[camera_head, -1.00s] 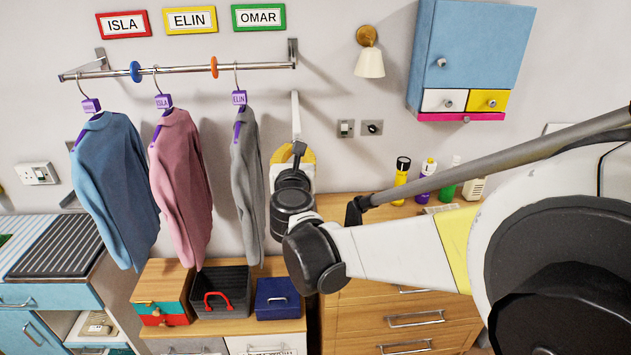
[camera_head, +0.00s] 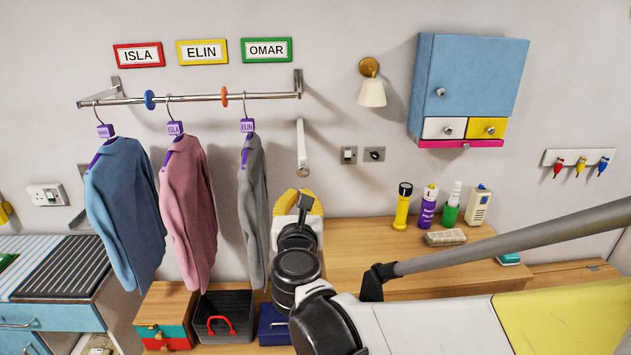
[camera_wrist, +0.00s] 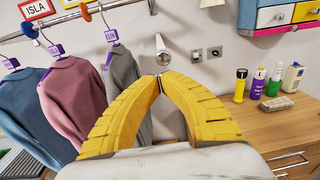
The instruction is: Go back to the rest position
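My gripper (camera_head: 291,201) is in front of the wall, just right of the grey garment in the head view. In the wrist view its two yellow fingers (camera_wrist: 159,80) meet at the tips with nothing visible between them. A blue garment (camera_head: 125,205), a pink garment (camera_head: 188,205) and a grey garment (camera_head: 252,200) hang on purple tagged hangers from the metal rail (camera_head: 195,98). Much of the gripper is hidden by my arm in the head view.
A wall bar (camera_head: 302,148) projects just above my gripper. A blue cabinet (camera_head: 468,85) and a lamp (camera_head: 371,92) are on the wall to the right. Several bottles (camera_head: 429,205) stand on the wooden dresser (camera_head: 360,240). A dark basket (camera_head: 238,305) and boxes sit below the garments.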

